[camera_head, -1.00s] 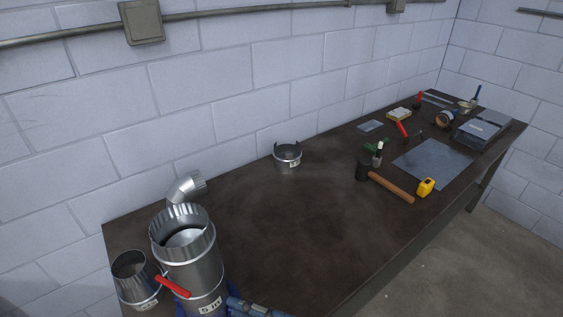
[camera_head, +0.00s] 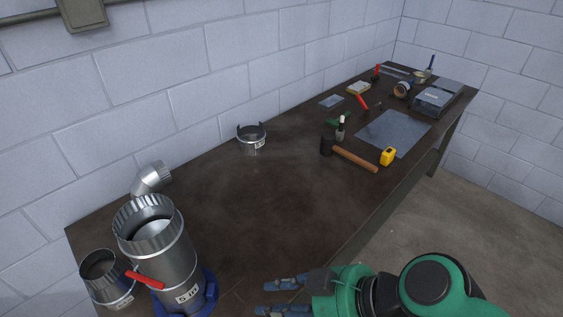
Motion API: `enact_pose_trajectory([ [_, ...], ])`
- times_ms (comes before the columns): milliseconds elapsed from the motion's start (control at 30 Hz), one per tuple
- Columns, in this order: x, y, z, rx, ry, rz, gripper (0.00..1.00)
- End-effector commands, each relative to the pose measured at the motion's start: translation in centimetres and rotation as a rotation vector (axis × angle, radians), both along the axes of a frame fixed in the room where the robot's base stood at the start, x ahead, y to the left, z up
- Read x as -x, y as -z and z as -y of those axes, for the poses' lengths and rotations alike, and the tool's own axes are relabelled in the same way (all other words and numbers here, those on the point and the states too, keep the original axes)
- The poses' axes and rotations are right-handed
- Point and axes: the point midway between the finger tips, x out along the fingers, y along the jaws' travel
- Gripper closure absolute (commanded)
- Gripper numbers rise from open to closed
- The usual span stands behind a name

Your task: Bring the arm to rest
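My gripper (camera_head: 268,297) shows at the bottom edge in the head view, at the end of my green and black arm. Its two blue-tipped fingers point left and stand apart, with nothing seen between them. The lower finger is partly cut off by the picture edge. The gripper is to the right of a large metal duct (camera_head: 168,255) with a crimped top and a red handle (camera_head: 145,279). A gap shows between the fingertips and the duct's blue base (camera_head: 205,296).
A tapered duct (camera_head: 105,280) and an elbow (camera_head: 150,178) stand by the large duct. A short collar (camera_head: 251,141) sits near the wall. A mallet (camera_head: 354,158), yellow tape measure (camera_head: 388,156), sheet metal (camera_head: 395,133) and other tools lie farther right. The middle of the bench (camera_head: 235,205) is clear.

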Motion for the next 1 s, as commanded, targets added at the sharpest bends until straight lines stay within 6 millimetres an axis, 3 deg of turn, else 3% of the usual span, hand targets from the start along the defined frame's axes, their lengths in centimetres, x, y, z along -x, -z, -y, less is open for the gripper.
enact_pose_trajectory([
  [267,-3.3,-1.4,8.4,0.215,0.312,-0.116,0.72],
  [500,-6.2,-4.1,16.4,0.353,0.622,-0.144,0.72],
  [600,-7.0,-5.2,18.9,0.387,0.721,-0.139,0.72],
  [800,-7.8,-6.4,21.5,0.415,0.825,-0.129,0.72],
  [1000,-7.9,-6.6,21.8,0.418,0.837,-0.129,0.72],
])
